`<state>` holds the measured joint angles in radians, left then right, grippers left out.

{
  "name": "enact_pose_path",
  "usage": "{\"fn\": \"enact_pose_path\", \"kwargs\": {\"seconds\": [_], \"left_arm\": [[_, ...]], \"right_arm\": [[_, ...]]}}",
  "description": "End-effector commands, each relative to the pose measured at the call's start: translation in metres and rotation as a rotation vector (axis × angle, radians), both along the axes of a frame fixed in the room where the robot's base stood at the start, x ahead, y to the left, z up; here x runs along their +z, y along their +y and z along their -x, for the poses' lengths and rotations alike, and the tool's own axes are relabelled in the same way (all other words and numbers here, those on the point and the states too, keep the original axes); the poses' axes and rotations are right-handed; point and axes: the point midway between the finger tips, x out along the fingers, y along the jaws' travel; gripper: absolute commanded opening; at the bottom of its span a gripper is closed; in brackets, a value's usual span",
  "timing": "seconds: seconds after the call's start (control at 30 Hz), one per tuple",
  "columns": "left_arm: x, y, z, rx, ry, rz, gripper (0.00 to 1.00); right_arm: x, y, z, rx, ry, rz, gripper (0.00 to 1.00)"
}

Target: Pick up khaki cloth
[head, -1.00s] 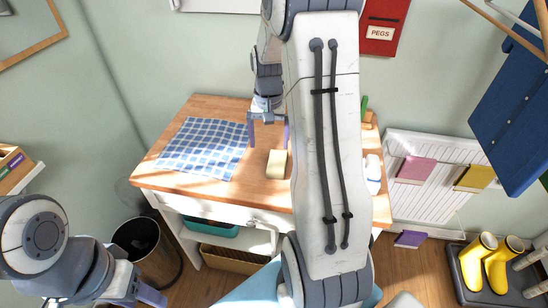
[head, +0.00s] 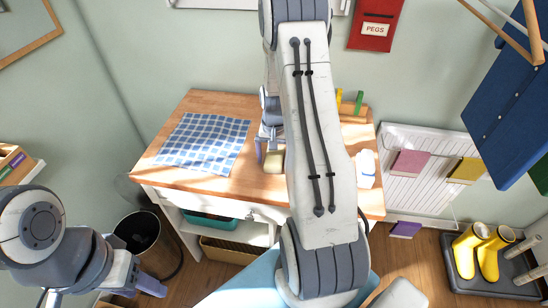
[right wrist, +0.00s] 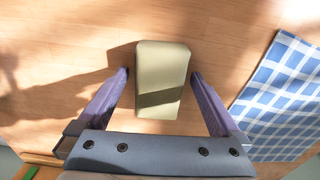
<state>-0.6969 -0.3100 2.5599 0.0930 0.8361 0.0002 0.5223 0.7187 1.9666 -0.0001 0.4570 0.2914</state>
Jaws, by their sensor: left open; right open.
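The khaki cloth (head: 274,161) is a small pale block-shaped bundle on the wooden table (head: 165,176). In the right wrist view the khaki cloth (right wrist: 160,65) lies between the two purple fingers. My right gripper (right wrist: 160,74) is open, with a finger on each side of the cloth and a gap at both sides. In the head view my right arm hides part of the gripper and the table beside the cloth. My left gripper (head: 150,286) is open and low at the bottom left, away from the table.
A blue checked cloth (head: 203,143) lies flat on the table to the left. A white bottle (head: 366,170) stands near the table's right edge. A wooden block with green and yellow pegs (head: 352,104) is at the back right. A bin (head: 148,244) stands on the floor at left.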

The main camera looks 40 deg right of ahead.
Motion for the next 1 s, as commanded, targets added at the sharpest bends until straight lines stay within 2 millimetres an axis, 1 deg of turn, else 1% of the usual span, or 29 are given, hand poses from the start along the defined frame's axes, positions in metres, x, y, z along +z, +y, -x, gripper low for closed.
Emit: {"fn": "enact_pose_path", "kwargs": {"seconds": [0.2, 0.27, 0.3, 0.37, 0.4, 0.43, 0.77, 0.87, 0.97, 1.0], "left_arm": [[0.000, 0.000, 0.000, 0.000, 0.000, 0.000, 0.50], [0.000, 0.000, 0.000, 0.000, 0.000, 0.000, 0.50], [0.000, 0.000, 0.000, 0.000, 0.000, 0.000, 0.50], [0.000, 0.000, 0.000, 0.000, 0.000, 0.000, 0.50], [0.000, 0.000, 0.000, 0.000, 0.000, 0.000, 0.50], [0.000, 0.000, 0.000, 0.000, 0.000, 0.000, 0.50], [-0.002, 0.000, 0.000, 0.000, 0.000, 0.000, 0.50], [-0.004, 0.000, 0.000, 0.000, 0.000, 0.000, 0.50], [-0.009, 0.000, 0.000, 0.000, 0.000, 0.000, 0.50], [-0.011, 0.000, 0.000, 0.000, 0.000, 0.000, 0.50]], "right_arm": [[-0.001, 0.000, 0.000, 0.000, -0.001, 0.001, 1.00], [-0.001, 0.000, 0.000, 0.000, -0.001, 0.001, 0.77], [-0.001, 0.000, 0.000, 0.000, -0.001, 0.001, 0.62], [-0.001, 0.000, 0.000, 0.000, -0.001, 0.001, 0.39], [-0.001, 0.000, 0.000, 0.000, -0.001, 0.001, 0.23], [-0.001, 0.000, 0.000, 0.000, -0.001, 0.001, 0.18], [0.003, -0.001, -0.001, 0.000, -0.003, 0.001, 0.18], [0.010, -0.001, -0.001, 0.000, -0.003, 0.001, 0.18], [0.022, -0.001, -0.001, 0.000, -0.006, 0.003, 0.18], [0.030, -0.001, -0.002, 0.000, -0.006, 0.004, 0.18]]}}
